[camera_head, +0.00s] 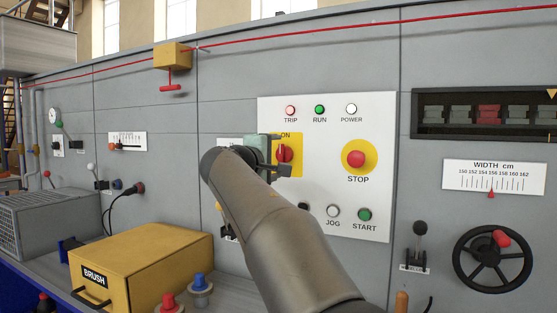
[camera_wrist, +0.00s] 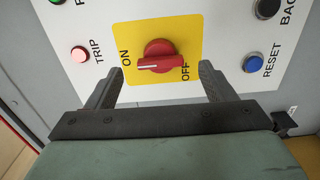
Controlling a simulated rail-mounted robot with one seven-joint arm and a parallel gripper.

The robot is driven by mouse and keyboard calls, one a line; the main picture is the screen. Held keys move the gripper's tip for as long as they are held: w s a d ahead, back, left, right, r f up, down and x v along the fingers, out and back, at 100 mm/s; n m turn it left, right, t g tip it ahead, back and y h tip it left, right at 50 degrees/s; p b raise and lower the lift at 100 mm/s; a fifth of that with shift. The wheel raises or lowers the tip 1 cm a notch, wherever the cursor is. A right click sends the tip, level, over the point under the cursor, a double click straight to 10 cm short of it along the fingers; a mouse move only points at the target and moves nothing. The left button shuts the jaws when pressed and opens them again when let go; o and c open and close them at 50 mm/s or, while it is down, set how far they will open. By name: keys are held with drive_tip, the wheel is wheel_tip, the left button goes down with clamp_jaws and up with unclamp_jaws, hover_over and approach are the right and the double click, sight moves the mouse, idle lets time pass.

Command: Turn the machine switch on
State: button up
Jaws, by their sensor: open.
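The machine switch (camera_head: 284,153) is a red rotary knob on a yellow plate, low and left of the lamps on the white panel. In the wrist view the knob (camera_wrist: 160,55) has a handle with a white mark, lying roughly along the line between ON, at left, and OFF, at right. In the head view my gripper (camera_head: 268,150) is close before the switch, partly hidden by my arm.
The white panel (camera_head: 380,115) also carries a lit TRIP lamp (camera_head: 290,110), a STOP button (camera_head: 356,158), and JOG (camera_head: 333,211) and START (camera_head: 364,214) buttons. A RESET button (camera_wrist: 253,63) is right of the fingers. A yellow BRUSH box (camera_head: 140,265) sits lower left.

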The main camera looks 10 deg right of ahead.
drive_tip(key=b+v, duration=0.1)
drive_tip(key=v, duration=1.3)
drive_tip(key=s+d+f+m+g+y+p, duration=0.1)
drive_tip(key=s+d+f+g+y+p, duration=0.1)
drive_tip(key=s+d+f+g+p, duration=0.45)
drive_tip(key=s+d+f+m+g+y+p, duration=0.1)
drive_tip(key=s+d+f+m+y+p, duration=0.2)
drive_tip(key=f, duration=0.6)
drive_tip(key=s+f+m+g+y+p, duration=0.3)
drive_tip(key=s+f, duration=0.4)
drive_tip(key=s, duration=0.3)
drive_tip(key=s+f+m+g+y+p, duration=0.2)
drive_tip(key=s+f+p, duration=0.4)
drive_tip(key=s, duration=0.5)
drive_tip(key=shift+a+f+m+g+y, duration=0.25)
drive_tip(key=shift+f+m+g+y, duration=0.15)
drive_tip(key=shift+f+m+g, duration=0.35)
drive_tip(key=shift+r, duration=0.15)
